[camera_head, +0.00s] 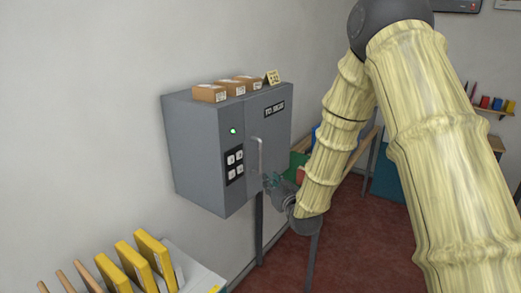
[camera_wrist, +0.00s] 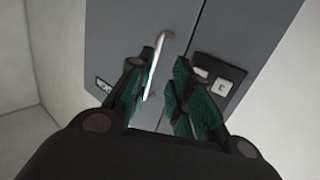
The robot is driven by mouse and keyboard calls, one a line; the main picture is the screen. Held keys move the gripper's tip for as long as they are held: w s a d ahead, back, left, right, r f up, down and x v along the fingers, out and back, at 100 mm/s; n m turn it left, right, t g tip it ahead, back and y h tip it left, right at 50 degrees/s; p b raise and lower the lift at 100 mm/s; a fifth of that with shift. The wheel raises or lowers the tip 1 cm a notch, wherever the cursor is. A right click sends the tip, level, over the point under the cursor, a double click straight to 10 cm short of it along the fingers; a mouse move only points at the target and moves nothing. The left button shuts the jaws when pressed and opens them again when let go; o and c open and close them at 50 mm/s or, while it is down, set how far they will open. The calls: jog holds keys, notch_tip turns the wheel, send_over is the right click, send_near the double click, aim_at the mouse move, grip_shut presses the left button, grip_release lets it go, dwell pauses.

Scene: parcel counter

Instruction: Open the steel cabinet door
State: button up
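The grey steel cabinet (camera_head: 196,158) is fixed at the wall in the head view, with a "TO SIGN" label on its door (camera_head: 277,124). The door looks closed. Its pale vertical bar handle (camera_head: 257,153) is near the door's left edge. My gripper (camera_head: 271,182) is in front of the door near the handle's lower end. In the wrist view the handle (camera_wrist: 156,62) shows between the fingers, closer to the left one. My gripper (camera_wrist: 160,92) is open, its teal finger pads apart. Whether a pad touches the handle I cannot tell.
A panel with a green light (camera_head: 233,131) and buttons is beside the door. Yellow folders (camera_head: 154,251) stand at lower left. Red floor (camera_head: 352,250) lies open on the right.

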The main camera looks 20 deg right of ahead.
jog(key=t, duration=0.1)
send_near(261, 155)
jog(key=w+p, duration=0.1)
jog(key=w, duration=0.2)
jog(key=w+p, duration=0.2)
jog(key=w, duration=0.2)
jog(key=w+p, duration=0.2)
jog(key=w, duration=0.1)
jog(key=shift+w+a, duration=0.3)
jog(key=shift+w, duration=0.05)
grip_shut()
